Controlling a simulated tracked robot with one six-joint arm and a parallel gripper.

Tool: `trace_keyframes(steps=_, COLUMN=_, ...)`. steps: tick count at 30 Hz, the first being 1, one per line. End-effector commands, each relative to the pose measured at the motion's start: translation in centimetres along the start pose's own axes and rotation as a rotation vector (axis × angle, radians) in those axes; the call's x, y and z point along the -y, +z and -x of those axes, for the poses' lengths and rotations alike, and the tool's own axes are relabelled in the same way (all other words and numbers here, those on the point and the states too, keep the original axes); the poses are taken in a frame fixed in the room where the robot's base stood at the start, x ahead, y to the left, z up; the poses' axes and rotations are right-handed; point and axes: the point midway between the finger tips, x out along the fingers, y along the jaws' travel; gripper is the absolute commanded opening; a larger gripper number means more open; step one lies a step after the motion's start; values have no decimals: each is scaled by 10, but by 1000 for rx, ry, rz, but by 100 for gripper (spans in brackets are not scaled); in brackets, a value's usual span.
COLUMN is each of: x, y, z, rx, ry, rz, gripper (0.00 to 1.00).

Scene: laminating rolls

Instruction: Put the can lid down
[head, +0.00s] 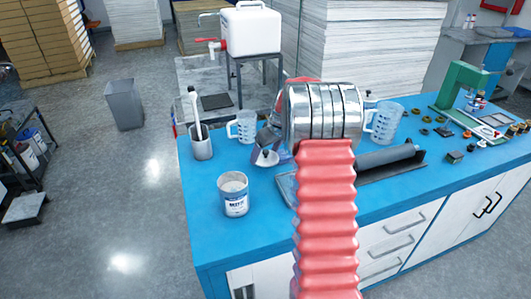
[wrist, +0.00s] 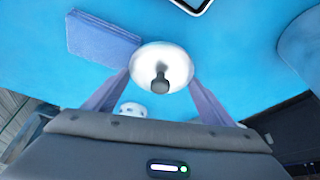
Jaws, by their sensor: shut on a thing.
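The can lid (head: 266,159) is a pale, shiny disc with a dark knob. In the head view it is near the blue bench top, between the open can (head: 235,204) and the clear jugs; whether it touches the bench I cannot tell. My gripper (head: 268,146) is shut on it, partly hidden behind my arm. In the wrist view the lid (wrist: 160,58) sits between the two fingers of my gripper (wrist: 160,85), knob toward the camera. The can is white with a blue label and pale contents, nearer the bench's front left.
A metal beaker (head: 201,145) with a brush-like tool and a clear jug (head: 243,127) stand at the back left. A second jug (head: 385,123) and a dark roller (head: 385,157) are to the right. Bare bench (head: 205,175) shows around the can.

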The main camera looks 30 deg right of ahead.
Motion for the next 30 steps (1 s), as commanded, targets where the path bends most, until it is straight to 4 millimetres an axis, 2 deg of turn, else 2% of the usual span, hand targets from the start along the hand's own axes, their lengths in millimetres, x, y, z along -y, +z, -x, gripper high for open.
trace_keyframes(steps=26, x=1, y=6, z=-13, rx=3, ry=-3, rz=0, gripper=56)
trace_keyframes(steps=27, x=1, y=6, z=-14, rx=4, ry=-3, rz=0, gripper=78)
trace_keyframes(steps=30, x=1, y=7, z=-14, rx=6, ry=-4, rz=0, gripper=85)
